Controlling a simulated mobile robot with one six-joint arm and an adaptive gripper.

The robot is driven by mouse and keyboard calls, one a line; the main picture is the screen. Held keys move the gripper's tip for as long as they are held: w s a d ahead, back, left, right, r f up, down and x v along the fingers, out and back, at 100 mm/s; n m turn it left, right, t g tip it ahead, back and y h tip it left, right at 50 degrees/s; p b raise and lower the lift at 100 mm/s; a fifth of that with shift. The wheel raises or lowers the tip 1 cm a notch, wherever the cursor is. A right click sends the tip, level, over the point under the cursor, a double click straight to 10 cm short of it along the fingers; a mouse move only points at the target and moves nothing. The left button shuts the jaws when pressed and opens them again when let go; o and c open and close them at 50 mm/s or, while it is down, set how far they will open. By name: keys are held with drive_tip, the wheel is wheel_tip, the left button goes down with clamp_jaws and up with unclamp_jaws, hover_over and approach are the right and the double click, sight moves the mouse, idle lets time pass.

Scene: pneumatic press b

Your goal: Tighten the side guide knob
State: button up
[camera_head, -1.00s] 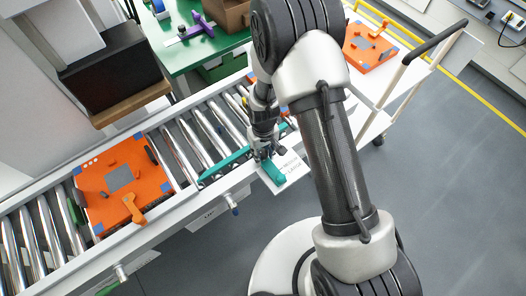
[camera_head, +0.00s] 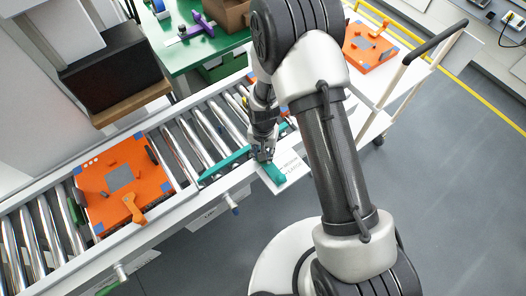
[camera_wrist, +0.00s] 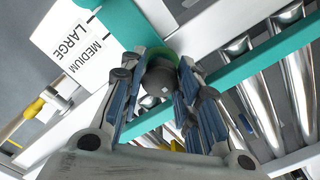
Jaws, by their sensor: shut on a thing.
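The teal side guide (camera_head: 226,163) lies across the conveyor rollers, and its teal arm (camera_head: 271,175) reaches over the front rail beside a white size plate (camera_head: 288,165). In the wrist view the guide bar (camera_wrist: 262,67) runs diagonally, and the plate (camera_wrist: 75,45) reads MEDIUM and LARGE. The dark grey round knob (camera_wrist: 160,76) sits between my fingers, partly covered by them. My gripper (camera_head: 264,155) points down over the guide's arm. In the wrist view my gripper (camera_wrist: 157,88) is closed around the knob, with a finger on each side. The knob is hidden in the head view.
An orange fixture plate (camera_head: 122,180) with an orange handle lies on the rollers at left. A second orange plate (camera_head: 370,48) is on the white cart at right. A green table (camera_head: 185,52) stands behind the conveyor. Grey floor (camera_head: 455,190) is open at right.

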drive_tip(key=shift+w+r, duration=0.1)
drive_tip(key=shift+w, duration=0.05)
idle(0.3)
drive_tip(key=o, duration=1.1)
wheel_tip(320, 180, up, 12)
idle(0.4)
